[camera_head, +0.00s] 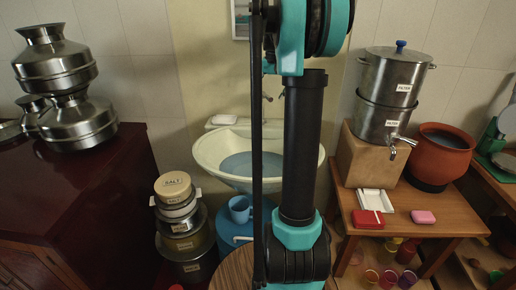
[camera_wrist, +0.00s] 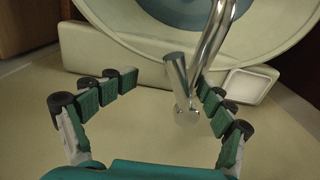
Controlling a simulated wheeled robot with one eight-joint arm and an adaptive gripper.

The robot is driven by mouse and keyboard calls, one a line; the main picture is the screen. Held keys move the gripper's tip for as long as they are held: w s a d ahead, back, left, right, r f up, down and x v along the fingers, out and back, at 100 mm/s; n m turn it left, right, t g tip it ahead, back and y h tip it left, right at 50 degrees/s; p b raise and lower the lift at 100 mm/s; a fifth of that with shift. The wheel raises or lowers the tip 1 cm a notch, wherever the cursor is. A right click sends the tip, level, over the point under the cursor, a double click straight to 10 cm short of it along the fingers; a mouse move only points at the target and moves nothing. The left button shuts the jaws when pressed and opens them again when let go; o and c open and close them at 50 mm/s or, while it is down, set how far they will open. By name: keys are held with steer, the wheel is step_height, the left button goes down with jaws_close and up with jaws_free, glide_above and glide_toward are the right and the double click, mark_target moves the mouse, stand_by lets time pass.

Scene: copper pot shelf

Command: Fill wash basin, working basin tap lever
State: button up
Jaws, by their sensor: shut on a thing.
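The cream wash basin (camera_head: 207,150) stands against the wall, with blue-grey water (camera_head: 250,164) in its bowl. Its rim (camera_wrist: 105,45) and bowl also show at the top of the wrist view. The chrome tap spout (camera_wrist: 214,38) curves over the basin. The short chrome tap lever (camera_wrist: 180,88) is between the green-padded fingers of my gripper (camera_wrist: 167,82), close to the right finger. A gap shows between lever and left finger in this view. In the head view my arm hides the gripper and most of the tap.
A white soap dish (camera_wrist: 246,85) sits on the basin's back ledge. A wooden table (camera_head: 420,218) at right bears a steel filter (camera_head: 391,85) and a clay pot (camera_head: 438,158).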

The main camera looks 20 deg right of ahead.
steer(key=shift+s+d, duration=0.2)
steer(key=shift+d, duration=0.15)
steer(key=shift+o, duration=0.4)
steer(key=shift+d+f, duration=0.1)
steer(key=shift+d, duration=0.1)
steer(key=shift+s+d, duration=0.25)
steer(key=shift+d, duration=0.05)
steer(key=shift+c, duration=0.7)
steer(key=shift+w+a, duration=0.1)
steer(key=shift+a, duration=0.1)
steer(key=c, duration=0.3)
steer(key=shift+w+a, duration=0.1)
steer(key=shift+a, duration=0.05)
steer(key=shift+c, duration=0.2)
step_height(320, 180, up, 7)
